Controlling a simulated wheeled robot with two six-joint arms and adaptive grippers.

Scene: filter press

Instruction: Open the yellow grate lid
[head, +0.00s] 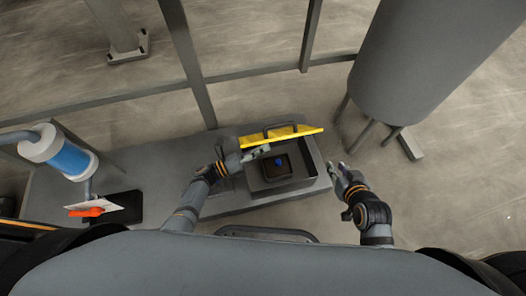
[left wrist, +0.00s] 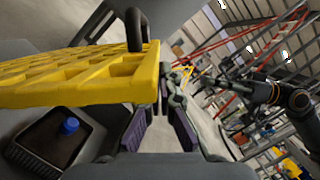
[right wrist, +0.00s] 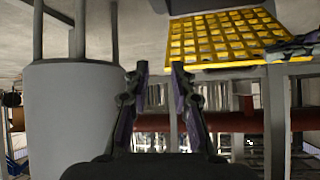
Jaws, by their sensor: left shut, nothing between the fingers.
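The yellow grate lid (head: 300,133) is raised, standing steeply tilted along the back edge of the grey box (head: 311,160). Its dark handle (head: 268,130) is on the far side. The lid's grid also shows in the left wrist view (left wrist: 75,75) and the right wrist view (right wrist: 225,38). My left gripper (head: 264,149) is shut and empty, close to the lid's left part; I cannot tell whether it touches. My right gripper (head: 341,169) is open and empty, apart from the lid, just right of the box.
Inside the open box is a dark tray with a blue knob (head: 279,161). A grey tank (head: 425,60) on legs stands at the right. A blue and white cylinder (head: 65,153) and an orange-handled part (head: 88,212) are at the left. Grey railing runs behind the bench.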

